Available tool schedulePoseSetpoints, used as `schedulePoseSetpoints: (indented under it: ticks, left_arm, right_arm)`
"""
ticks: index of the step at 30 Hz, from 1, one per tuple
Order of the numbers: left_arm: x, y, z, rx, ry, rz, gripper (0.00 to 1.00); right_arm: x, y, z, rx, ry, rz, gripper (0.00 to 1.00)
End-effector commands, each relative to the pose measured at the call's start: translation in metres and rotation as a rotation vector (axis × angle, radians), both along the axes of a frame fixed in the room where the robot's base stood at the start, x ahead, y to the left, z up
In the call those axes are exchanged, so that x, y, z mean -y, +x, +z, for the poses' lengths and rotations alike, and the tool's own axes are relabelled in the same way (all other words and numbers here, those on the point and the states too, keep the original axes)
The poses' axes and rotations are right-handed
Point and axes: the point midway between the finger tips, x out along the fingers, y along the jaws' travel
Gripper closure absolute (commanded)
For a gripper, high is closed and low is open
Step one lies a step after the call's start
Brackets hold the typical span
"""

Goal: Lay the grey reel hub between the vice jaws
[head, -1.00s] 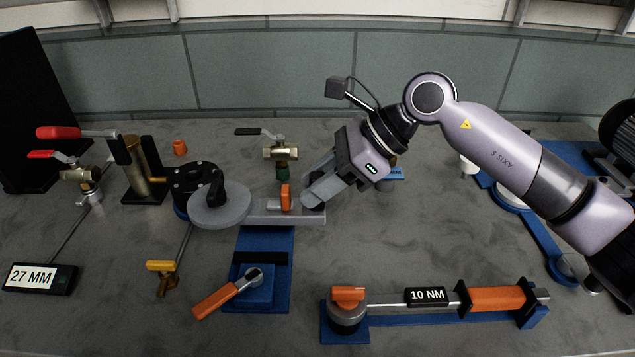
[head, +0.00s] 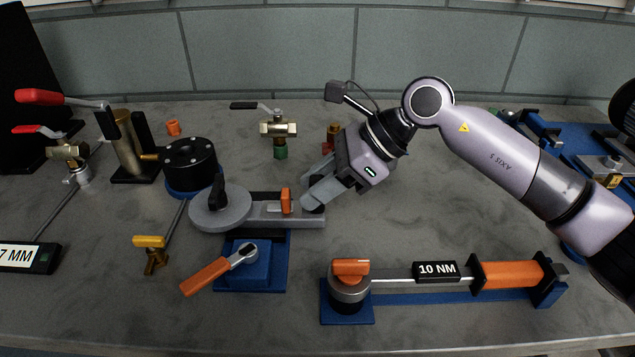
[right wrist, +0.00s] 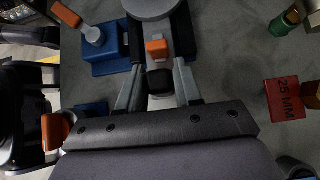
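The grey reel hub (head: 217,214), a flat disc with a black knob and a grey bar carrying an orange tab, extends left from my right gripper (head: 314,198). My right gripper is shut on the bar's end. In the right wrist view the fingers (right wrist: 157,90) flank the bar, with the disc (right wrist: 150,8) beyond. The vice (head: 270,278) has a blue base and an orange-handled crank. The hub's bar hangs over it and hides much of the jaw area; a dark edge shows behind the bar. I cannot tell whether hub and vice touch. My left gripper is out of view.
A black round fixture (head: 190,160) stands close behind the disc. A brass valve (head: 277,130) stands behind the bar. A yellow-handled valve (head: 150,250) is at front left. A blue-based tool labelled 10 NM (head: 437,270) lies at front right. Bare bench lies right of the gripper.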

Motion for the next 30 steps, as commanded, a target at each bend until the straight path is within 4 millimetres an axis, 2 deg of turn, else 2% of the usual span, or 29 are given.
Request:
schedulePoseSetpoints:
  ticks: [1,2,12,24,30]
  left_arm:
    - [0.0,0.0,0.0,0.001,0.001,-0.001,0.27]
    - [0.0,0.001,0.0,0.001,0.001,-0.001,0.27]
    - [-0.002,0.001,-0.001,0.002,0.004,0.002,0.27]
    - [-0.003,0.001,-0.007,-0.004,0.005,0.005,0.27]
    - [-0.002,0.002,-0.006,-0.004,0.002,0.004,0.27]
  right_arm:
    - [0.0,0.0,0.001,0.001,0.002,0.0,0.48]
    - [0.0,0.0,0.001,0.001,0.002,0.0,0.38]
    - [0.003,0.0,0.001,-0.001,-0.004,-0.001,0.38]
    - [0.044,0.001,0.041,0.002,-0.001,-0.002,0.38]
    - [0.052,0.0,0.05,0.001,0.0,0.0,0.38]
